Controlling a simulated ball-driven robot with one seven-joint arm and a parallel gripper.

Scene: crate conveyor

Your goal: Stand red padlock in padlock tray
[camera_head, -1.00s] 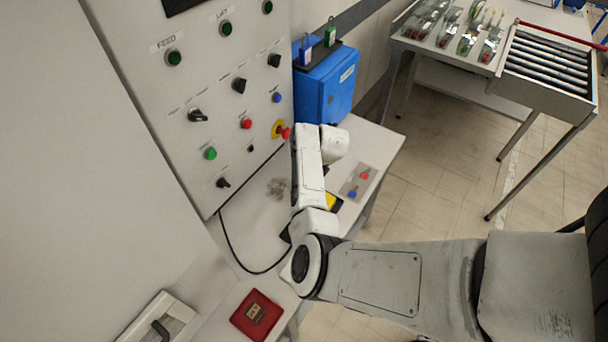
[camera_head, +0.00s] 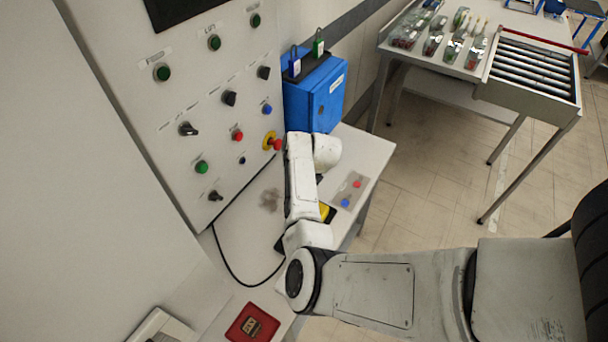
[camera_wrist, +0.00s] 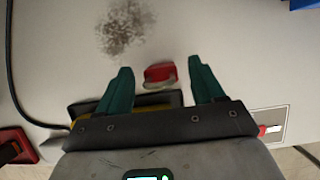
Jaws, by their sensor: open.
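The red padlock (camera_wrist: 158,73) lies on the white worktop in the wrist view, between and just beyond the fingertips of my gripper (camera_wrist: 160,80). My gripper is open, with one green finger on each side of it, and no clear contact shows. In the head view my arm hides the red padlock and the gripper's fingers.
A black and yellow item (camera_wrist: 153,107) lies behind the padlock, partly under my gripper. The blue box (camera_head: 315,100) stands against the panel with the red stop button (camera_head: 276,145).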

